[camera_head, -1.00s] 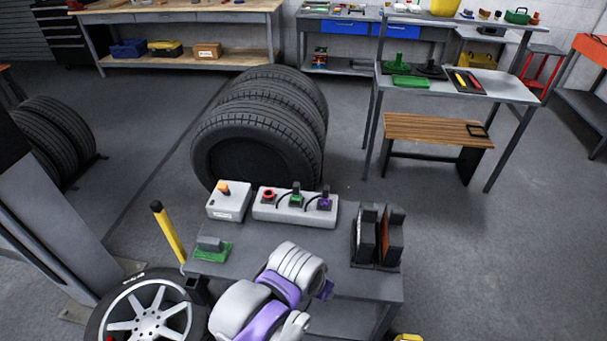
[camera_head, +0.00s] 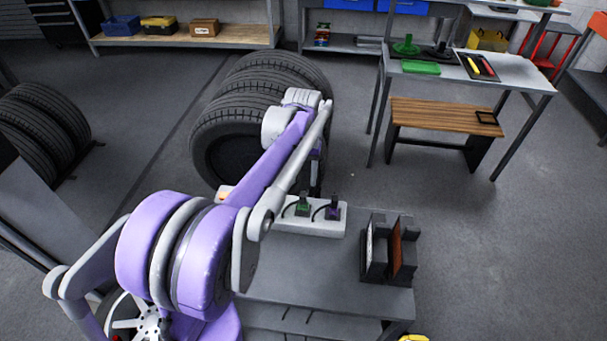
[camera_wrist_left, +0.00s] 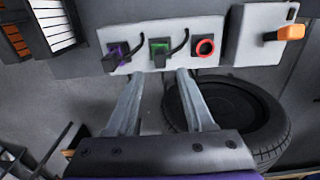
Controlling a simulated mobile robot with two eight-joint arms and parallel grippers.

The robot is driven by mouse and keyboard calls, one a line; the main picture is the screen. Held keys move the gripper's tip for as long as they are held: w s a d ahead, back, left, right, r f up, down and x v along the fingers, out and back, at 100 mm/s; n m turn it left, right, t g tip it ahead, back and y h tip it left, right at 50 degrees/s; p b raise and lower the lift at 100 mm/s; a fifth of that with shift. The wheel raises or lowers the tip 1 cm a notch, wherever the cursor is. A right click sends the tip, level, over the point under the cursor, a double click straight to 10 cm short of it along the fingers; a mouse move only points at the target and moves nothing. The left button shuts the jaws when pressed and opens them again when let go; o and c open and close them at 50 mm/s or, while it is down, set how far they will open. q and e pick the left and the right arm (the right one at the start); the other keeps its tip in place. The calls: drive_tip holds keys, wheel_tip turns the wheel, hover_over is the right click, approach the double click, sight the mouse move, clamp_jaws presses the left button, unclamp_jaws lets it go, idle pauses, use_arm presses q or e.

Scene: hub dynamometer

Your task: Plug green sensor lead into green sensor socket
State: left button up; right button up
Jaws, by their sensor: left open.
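The green sensor lead's plug (camera_head: 302,207), dark with a green part and a short black cable, sits on the white strip (camera_head: 290,226) on the bench. It also shows in the left wrist view (camera_wrist_left: 159,46), between a purple plug (camera_wrist_left: 116,56) and an empty-looking red ring (camera_wrist_left: 205,47). My left gripper (camera_wrist_left: 158,76) is open and empty, its two fingers pointing at the strip, one on either side of the green plug's line but apart from it. In the head view its arm covers the strip's left end. I cannot make out which opening is the green sensor socket. My right gripper is not in view.
A white box (camera_wrist_left: 262,36) with an orange lever stands beside the strip. A dark rack (camera_head: 388,252) with upright slots stands on the bench at right. Large tyres (camera_head: 235,150) stand behind the bench. The bench top between strip and front edge is bare.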

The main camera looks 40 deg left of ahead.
sight(303, 194)
use_arm(q)
drive_tip(key=shift+f+b, duration=2)
drive_tip(key=shift+f, duration=2.2)
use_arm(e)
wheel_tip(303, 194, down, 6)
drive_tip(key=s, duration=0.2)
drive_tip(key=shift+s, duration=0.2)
use_arm(q)
drive_tip(key=shift+w, duration=0.1)
clamp_jaws()
drive_tip(key=shift+r+p, duration=0.35)
drive_tip(key=shift+r, duration=0.35)
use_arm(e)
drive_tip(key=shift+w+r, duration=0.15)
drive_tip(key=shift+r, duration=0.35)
use_arm(q)
drive_tip(key=shift+r+p, duration=1.05)
drive_tip(key=shift+r, duration=1.05)
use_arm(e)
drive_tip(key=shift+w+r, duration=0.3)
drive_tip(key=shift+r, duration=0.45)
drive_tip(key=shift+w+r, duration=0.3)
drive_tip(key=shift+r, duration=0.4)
